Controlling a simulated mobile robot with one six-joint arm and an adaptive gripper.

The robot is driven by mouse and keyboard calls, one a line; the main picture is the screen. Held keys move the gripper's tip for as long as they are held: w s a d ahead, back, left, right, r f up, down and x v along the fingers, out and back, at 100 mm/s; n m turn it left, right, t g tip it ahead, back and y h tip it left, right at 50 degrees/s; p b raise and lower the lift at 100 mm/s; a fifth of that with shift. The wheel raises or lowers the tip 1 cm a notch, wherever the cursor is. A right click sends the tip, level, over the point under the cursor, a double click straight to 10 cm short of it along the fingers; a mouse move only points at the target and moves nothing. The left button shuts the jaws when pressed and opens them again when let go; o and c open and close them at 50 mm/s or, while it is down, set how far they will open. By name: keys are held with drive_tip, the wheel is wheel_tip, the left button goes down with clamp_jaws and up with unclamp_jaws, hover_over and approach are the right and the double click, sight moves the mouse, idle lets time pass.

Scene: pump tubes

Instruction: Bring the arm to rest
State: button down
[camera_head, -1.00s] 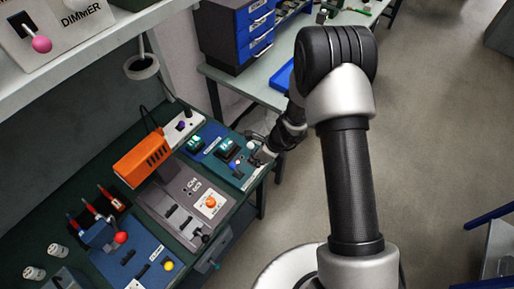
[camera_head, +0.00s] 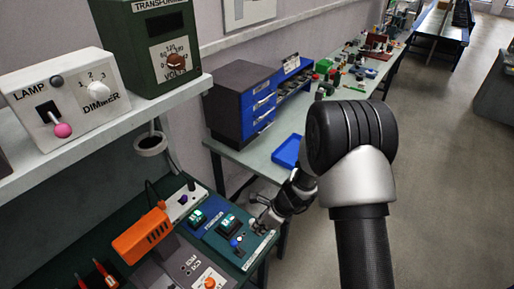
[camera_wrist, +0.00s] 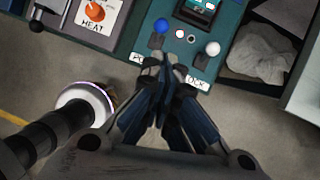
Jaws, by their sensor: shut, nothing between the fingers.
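My gripper (camera_wrist: 168,70) is shut and empty in the wrist view. Its fingertips are over the front edge of a teal control panel (camera_wrist: 217,57), between a blue knob (camera_wrist: 161,25) and a white knob (camera_wrist: 212,48); I cannot tell whether they touch it. In the head view my gripper (camera_head: 259,224) is at the right end of the same panel (camera_head: 228,243), partly hidden by the wrist. My arm reaches in from the lower right.
An orange box (camera_head: 143,234) stands left on the bench. A grey panel with an orange HEAT knob (camera_wrist: 95,11) is beside the teal one. A shelf above holds a lamp dimmer (camera_head: 71,100) and a green transformer (camera_head: 155,45). Blue drawers (camera_head: 262,105) stand behind. Open floor (camera_head: 450,180) lies right.

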drive_tip(key=s+d+r+n+t+b, duration=0.1)
drive_tip(key=s+r+n+b, duration=0.3)
drive_tip(key=r+n, duration=0.3)
drive_tip(key=s+d+r+n+b, duration=0.1)
drive_tip(key=s+r+n+b, duration=0.35)
drive_tip(key=r, duration=0.35)
drive_tip(key=s+d+n+t+h+b, duration=0.1)
drive_tip(key=s+d+n+h+b, duration=0.1)
drive_tip(key=s+d+n, duration=0.3)
drive_tip(key=s+d+r+n+t+h+b, duration=0.1)
drive_tip(key=s+d+n+b, duration=0.4)
drive_tip(key=s, duration=0.7)
drive_tip(key=shift+s+r+n+h, duration=0.2)
drive_tip(key=shift+n+h, duration=0.7)
drive_tip(key=shift+n, duration=0.15)
drive_tip(key=shift+d, duration=0.1)
